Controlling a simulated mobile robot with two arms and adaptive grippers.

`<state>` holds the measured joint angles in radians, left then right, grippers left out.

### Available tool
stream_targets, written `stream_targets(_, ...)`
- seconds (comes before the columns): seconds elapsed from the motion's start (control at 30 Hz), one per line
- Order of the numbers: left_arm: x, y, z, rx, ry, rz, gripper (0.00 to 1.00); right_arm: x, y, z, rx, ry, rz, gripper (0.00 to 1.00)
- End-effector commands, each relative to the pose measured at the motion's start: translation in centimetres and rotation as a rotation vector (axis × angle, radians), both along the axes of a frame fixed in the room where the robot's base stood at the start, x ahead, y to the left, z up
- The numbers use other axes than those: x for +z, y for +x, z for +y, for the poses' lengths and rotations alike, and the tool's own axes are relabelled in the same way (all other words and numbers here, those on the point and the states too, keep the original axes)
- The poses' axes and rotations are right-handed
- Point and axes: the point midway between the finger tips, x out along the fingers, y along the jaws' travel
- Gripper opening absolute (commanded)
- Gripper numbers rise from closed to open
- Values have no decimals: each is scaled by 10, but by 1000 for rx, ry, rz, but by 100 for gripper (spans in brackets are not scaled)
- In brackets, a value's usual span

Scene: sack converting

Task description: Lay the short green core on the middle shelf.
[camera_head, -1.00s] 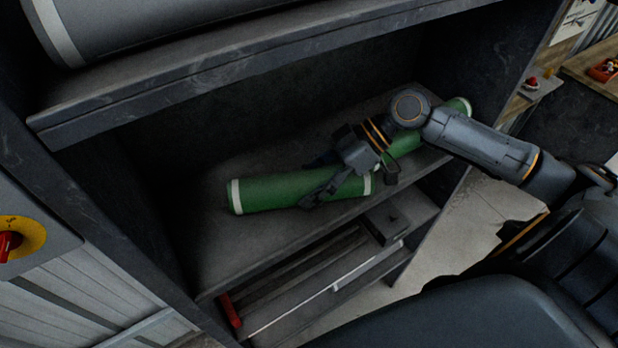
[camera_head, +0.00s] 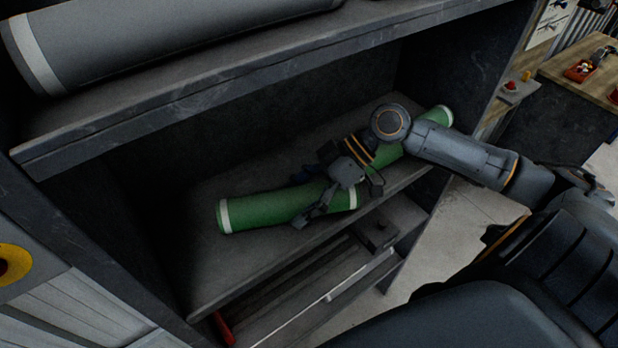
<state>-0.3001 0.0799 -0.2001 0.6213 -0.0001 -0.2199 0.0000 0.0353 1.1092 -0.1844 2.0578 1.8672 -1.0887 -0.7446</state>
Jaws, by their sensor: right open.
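The short green core (camera_head: 260,208), with a white band at each end, lies on the middle shelf (camera_head: 208,268), near its left part. My right gripper (camera_head: 300,198) is at the core's right half, its fingers open and spread on either side of it. I cannot tell whether the fingers touch the core. A second green piece (camera_head: 388,155) with a white end (camera_head: 441,115) lies behind my right wrist toward the shelf's right end; my arm hides where it meets or parts from the first. My left gripper is not in view.
A large grey roll (camera_head: 160,40) with a white band lies on the upper shelf (camera_head: 215,95), whose edge overhangs the middle one. A lower shelf holds a dark block (camera_head: 376,232) and a red piece (camera_head: 223,327). A workbench (camera_head: 560,68) stands at the far right.

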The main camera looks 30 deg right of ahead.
Motion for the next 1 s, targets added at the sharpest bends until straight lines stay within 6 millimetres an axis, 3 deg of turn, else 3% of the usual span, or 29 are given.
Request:
stream_targets(0.73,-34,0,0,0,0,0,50,56,-14,-79,-1,0,-2,81)
stream_targets(1.0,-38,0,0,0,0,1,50,70,-18,-94,1,0,-1,81)
